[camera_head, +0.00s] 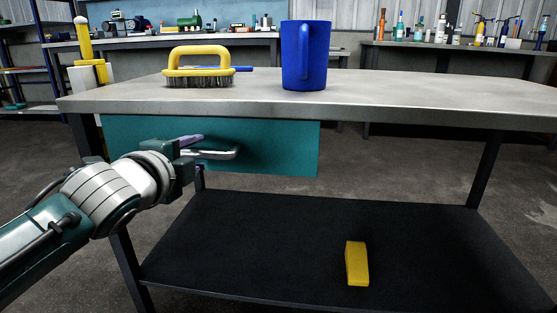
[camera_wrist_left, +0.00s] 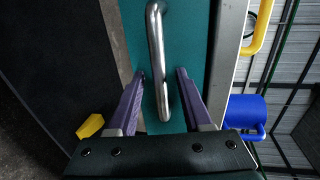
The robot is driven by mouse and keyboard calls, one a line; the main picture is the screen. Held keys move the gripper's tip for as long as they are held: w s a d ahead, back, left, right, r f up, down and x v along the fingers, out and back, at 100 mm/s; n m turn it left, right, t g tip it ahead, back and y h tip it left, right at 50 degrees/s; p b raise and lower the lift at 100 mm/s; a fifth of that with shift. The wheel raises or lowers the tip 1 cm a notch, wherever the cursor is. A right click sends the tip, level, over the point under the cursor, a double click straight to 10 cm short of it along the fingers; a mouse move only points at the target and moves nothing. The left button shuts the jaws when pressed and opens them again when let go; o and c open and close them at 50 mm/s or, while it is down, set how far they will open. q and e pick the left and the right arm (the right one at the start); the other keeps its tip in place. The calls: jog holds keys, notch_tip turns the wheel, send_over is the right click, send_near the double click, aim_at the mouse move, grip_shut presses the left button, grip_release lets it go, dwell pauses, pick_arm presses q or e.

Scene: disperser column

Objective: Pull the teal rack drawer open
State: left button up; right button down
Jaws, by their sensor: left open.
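The teal drawer (camera_head: 275,148) hangs under the front edge of the workbench top, its front looking flush with that edge. In the left wrist view, the two purple fingers (camera_wrist_left: 161,74) stand on either side of the handle (camera_wrist_left: 156,50), with gaps visible between bar and fingers. Whether the fingertips touch the teal front (camera_wrist_left: 185,25) is unclear. My right gripper is out of view.
On the bench top (camera_head: 400,92) stand a yellow-handled brush (camera_head: 200,66) and a blue mug (camera_head: 304,55). A yellow block (camera_head: 357,263) lies on the black lower shelf (camera_head: 250,250). Bench legs (camera_head: 487,165) flank the space. The floor before the drawer shows no obstacle.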

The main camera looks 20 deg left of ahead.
pick_arm(q)
jog(key=shift+w+a+f, duration=0.1)
jog(key=shift+w+a, duration=0.05)
jog(key=shift+w, duration=0.3)
grip_shut()
dwell(1.2)
